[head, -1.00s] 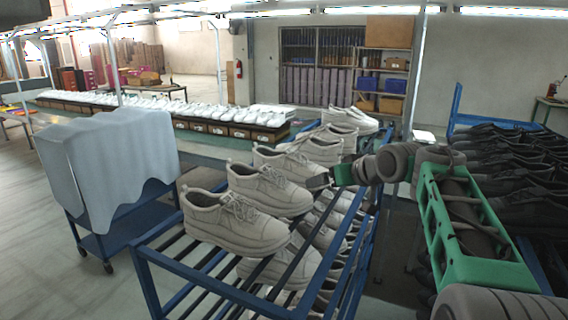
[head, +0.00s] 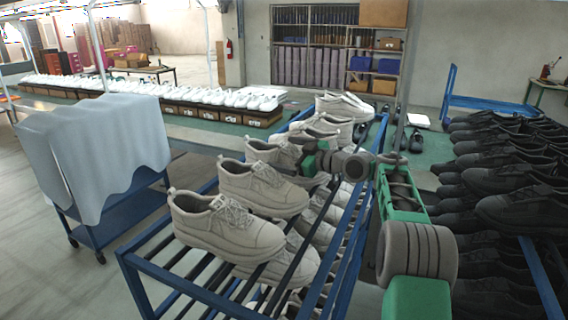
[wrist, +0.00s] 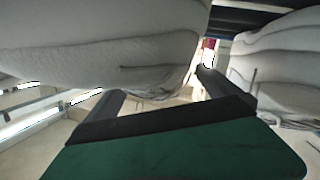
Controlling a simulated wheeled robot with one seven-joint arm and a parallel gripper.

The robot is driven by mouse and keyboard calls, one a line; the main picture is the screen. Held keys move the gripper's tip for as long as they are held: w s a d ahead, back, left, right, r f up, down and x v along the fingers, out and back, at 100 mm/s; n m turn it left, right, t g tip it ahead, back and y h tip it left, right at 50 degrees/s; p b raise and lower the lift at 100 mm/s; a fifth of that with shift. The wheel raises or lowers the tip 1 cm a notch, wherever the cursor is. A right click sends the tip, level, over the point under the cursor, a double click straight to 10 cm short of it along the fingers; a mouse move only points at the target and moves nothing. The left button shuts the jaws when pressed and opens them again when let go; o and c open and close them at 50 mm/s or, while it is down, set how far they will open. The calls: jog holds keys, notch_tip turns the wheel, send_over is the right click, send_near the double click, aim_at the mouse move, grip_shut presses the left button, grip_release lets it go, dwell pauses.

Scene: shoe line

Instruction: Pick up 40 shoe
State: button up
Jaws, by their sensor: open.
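Light grey lace-up shoes stand in a row on the top tier of a blue rack (head: 150,268). They include a front shoe (head: 225,228), a second shoe (head: 262,190), a third shoe (head: 268,153) and others behind. No size marking is readable. My gripper (head: 298,152) is at the right side of the row, close to the third shoe. In the wrist view my open gripper (wrist: 158,90) has its two dark fingers apart, with a large pale shoe (wrist: 90,50) close across them. Contact cannot be told. Another pale shoe (wrist: 275,65) is at the right.
More light shoes fill the rack's lower tier. A rack of black shoes (head: 510,165) stands close on the right. A cloth-covered cart (head: 95,150) stands left. A long line of white shoes (head: 150,92) runs behind. Grey floor (head: 40,235) is open at the left.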

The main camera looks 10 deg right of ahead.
jog(key=shift+s+d, duration=0.1)
jog(key=shift+d, duration=0.05)
jog(key=shift+c, duration=0.4)
jog(key=c, duration=1.9)
